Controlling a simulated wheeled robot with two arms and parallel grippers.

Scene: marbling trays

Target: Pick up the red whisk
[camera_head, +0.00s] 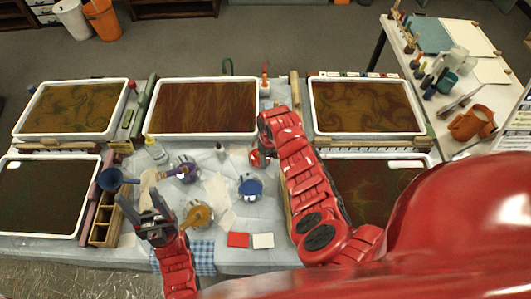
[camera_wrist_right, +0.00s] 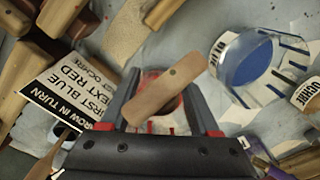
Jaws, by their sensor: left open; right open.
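In the right wrist view a wooden handle (camera_wrist_right: 178,86), which looks like that of the red whisk, lies slantwise across the space between the fingers of my open right gripper (camera_wrist_right: 162,88). A red pot (camera_wrist_right: 152,80) shows under the handle; the whisk's head is hidden. I cannot tell whether the fingers touch the handle. In the head view the red pot (camera_head: 257,158) is partly covered by my right arm, and the right fingertips are hard to make out. My left gripper (camera_head: 145,199) is open and empty, left of the ochre pot (camera_head: 198,214).
A blue pot (camera_head: 250,187) stands right of the ochre pot; it shows in the wrist view (camera_wrist_right: 250,60). A purple pot (camera_head: 186,170) is behind. A wooden box (camera_head: 98,236) is at left.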

